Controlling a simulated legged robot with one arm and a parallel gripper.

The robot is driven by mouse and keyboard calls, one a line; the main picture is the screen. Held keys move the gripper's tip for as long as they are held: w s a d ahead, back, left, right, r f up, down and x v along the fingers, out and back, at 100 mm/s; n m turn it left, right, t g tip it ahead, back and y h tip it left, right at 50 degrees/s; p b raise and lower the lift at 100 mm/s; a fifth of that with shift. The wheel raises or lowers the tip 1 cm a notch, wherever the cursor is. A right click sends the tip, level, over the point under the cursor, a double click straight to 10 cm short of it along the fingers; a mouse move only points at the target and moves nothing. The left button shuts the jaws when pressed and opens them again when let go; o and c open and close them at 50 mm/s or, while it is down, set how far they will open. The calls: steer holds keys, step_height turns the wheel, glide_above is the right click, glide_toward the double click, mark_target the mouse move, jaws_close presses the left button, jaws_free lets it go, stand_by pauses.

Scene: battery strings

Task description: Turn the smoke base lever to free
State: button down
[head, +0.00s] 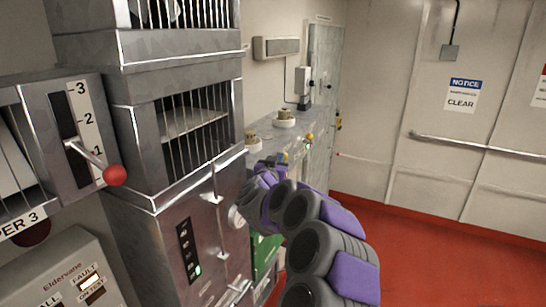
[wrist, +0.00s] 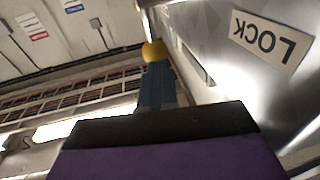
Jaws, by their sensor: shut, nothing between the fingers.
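My gripper (head: 276,160) is at the far end of my purple and grey arm, beside the grey counter in the head view. In the wrist view the dark blue fingers (wrist: 156,85) are together, with nothing between them. A yellow rounded knob (wrist: 153,51) appears right at their tips; I cannot tell whether they touch it. A LOCK label (wrist: 263,40) appears upside down on a metal surface to the right of the fingers. A yellow knob (head: 309,138) also shows at the counter's edge in the head view. No FREE label is visible, and the lever's shaft is hidden.
Two round white bases (head: 284,121) (head: 253,142) sit on the counter. A lever with a red ball (head: 115,175) sticks out from a scale at left. A barred metal cabinet (head: 190,130) stands close left of my arm. Red floor (head: 450,250) is clear at right.

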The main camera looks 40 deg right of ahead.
steer(key=d, duration=0.1)
steer(key=d+p, duration=0.1)
steer(key=w+d+r+p, duration=0.1)
steer(key=shift+d, duration=0.35)
steer(key=shift+w+d+p, duration=0.4)
steer(key=shift+w, duration=0.05)
steer(key=shift+w+d+f, duration=0.1)
steer(key=shift+w+d, duration=0.1)
steer(key=shift+d, duration=0.55)
